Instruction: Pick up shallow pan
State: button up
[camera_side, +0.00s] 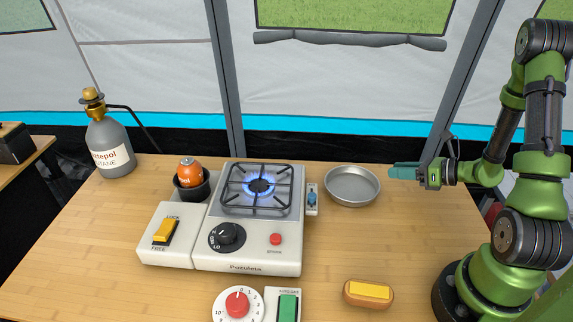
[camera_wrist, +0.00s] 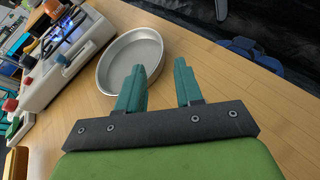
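The shallow pan (camera_side: 352,186) is a round silver-grey dish lying flat on the wooden table, just right of the stove. It is empty, and it also shows in the wrist view (camera_wrist: 122,55) ahead and left of my fingers. My gripper (camera_side: 392,172) is right of the pan in the side view, above the table and apart from the pan. In the wrist view my two teal fingers (camera_wrist: 160,84) stand apart with nothing between them. The left finger overlaps the pan's near right rim in that view.
A stove (camera_side: 248,222) with a lit blue flame stands left of the pan. An orange canister (camera_side: 189,172) and a grey gas bottle (camera_side: 110,147) are further left. A yellow-topped block (camera_side: 369,292) lies at the front.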

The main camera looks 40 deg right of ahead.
aim_at(352, 186)
jog(key=x, duration=0.9)
jog(key=shift+w, duration=0.3)
grip_shut()
